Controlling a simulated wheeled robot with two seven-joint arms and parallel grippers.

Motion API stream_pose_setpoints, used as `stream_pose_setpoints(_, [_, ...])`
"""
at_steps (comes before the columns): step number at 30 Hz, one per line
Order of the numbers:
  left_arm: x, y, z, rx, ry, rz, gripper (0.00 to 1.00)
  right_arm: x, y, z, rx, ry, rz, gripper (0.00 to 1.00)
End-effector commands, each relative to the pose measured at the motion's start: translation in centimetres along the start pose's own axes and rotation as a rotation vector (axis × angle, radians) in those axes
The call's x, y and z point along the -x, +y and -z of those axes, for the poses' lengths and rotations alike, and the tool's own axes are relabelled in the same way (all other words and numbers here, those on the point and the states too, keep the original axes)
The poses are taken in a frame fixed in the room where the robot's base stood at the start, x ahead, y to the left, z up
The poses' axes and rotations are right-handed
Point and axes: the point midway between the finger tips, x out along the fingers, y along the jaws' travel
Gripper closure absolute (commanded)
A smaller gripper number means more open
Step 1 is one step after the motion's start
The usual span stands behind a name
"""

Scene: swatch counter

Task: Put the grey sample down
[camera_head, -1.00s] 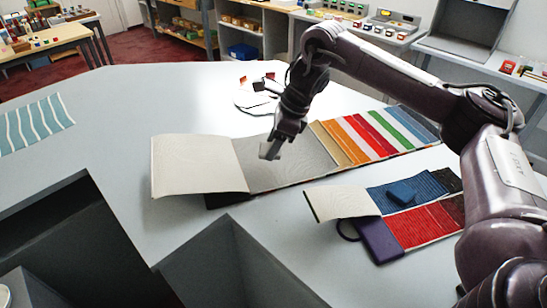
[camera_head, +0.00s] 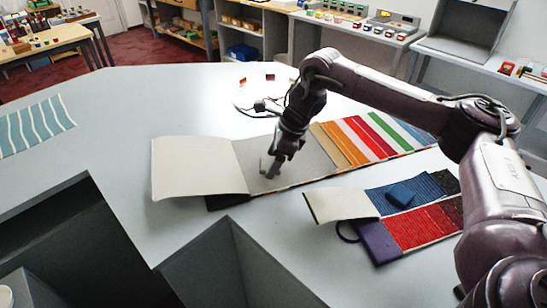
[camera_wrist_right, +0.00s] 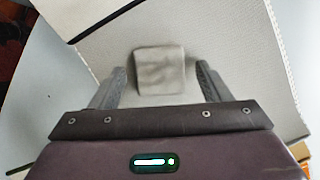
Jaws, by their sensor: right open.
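The grey sample (camera_wrist_right: 160,72) is a small, creased, squarish piece. In the right wrist view it appears between my right fingertips, with a gap on each side, over the pale grey page (camera_wrist_right: 225,45). In the head view I cannot clearly separate it from the fingers and the page. My right gripper (camera_head: 269,171) is open and low over the grey page (camera_head: 310,155) of the larger open swatch book, just right of its cream cover flap (camera_head: 196,166). The wrist view also shows both fingers of this gripper (camera_wrist_right: 160,80). My left gripper is not in view.
Coloured strips (camera_head: 370,135) fill the larger book's right side. In front lies a smaller swatch book with a cream flap (camera_head: 340,202), a red swatch (camera_head: 418,226) and a blue piece (camera_head: 400,195) on it. A striped teal cloth (camera_head: 35,125) lies left.

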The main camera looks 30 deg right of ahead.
Motion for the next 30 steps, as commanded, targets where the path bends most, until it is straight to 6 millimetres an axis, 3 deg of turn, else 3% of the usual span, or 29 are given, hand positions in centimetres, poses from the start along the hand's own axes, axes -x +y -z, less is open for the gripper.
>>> stream_pose_setpoints(8, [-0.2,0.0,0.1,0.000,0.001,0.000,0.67,1.2,-0.1,-0.1,0.001,-0.003,0.003,0.29])
stream_pose_setpoints(15, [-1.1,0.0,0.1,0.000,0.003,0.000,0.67,6.0,-0.1,-0.1,0.001,-0.004,0.005,0.29])
stream_pose_setpoints(21, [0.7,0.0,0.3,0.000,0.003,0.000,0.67,10.4,-0.1,-0.3,0.001,-0.002,0.005,0.29])
stream_pose_setpoints(30, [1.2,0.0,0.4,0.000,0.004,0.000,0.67,12.2,0.0,-0.1,0.001,0.000,0.001,0.29])
